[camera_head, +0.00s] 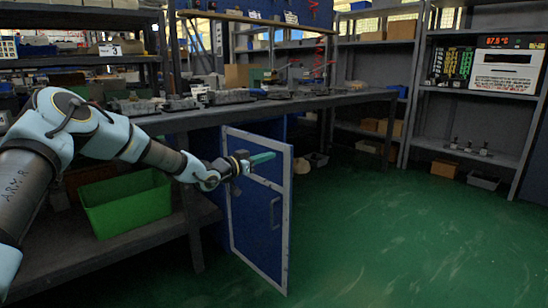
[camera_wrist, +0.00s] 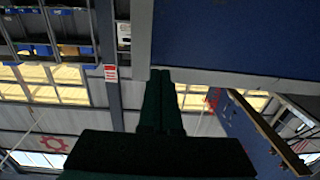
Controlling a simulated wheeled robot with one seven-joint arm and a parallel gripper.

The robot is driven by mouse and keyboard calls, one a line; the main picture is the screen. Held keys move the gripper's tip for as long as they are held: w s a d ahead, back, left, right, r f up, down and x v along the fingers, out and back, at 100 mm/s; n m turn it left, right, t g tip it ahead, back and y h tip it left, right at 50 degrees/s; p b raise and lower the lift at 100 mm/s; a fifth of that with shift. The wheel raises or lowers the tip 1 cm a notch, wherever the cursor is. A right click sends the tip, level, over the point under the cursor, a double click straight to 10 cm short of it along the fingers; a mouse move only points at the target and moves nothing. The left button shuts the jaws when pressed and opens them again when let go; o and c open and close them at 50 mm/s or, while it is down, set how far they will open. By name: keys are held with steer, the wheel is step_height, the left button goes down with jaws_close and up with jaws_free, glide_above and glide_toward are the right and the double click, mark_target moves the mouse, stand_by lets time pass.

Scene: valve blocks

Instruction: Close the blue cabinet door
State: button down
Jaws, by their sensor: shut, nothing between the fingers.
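The blue cabinet door (camera_head: 258,215) with a pale metal frame stands open under the workbench in the head view, swung out over the green floor. My gripper (camera_head: 263,158) is shut and empty, with its teal fingers pointing right across the upper part of the door. I cannot tell whether the fingers touch the door. In the wrist view my gripper (camera_wrist: 161,76) shows as two dark fingers side by side. A blue panel with a grey edge, seemingly the door (camera_wrist: 235,35), fills the upper right there. Part of the blue cabinet (camera_head: 305,130) shows behind the door.
The workbench (camera_head: 225,115) carries several grey metal parts. A green bin (camera_head: 125,203) sits on its lower shelf, left of the door. Shelving (camera_head: 475,150) stands at the back right. The green floor (camera_head: 400,240) right of the door is clear.

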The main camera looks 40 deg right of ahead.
mark_target(281, 152)
steer(key=shift+d, duration=1.7)
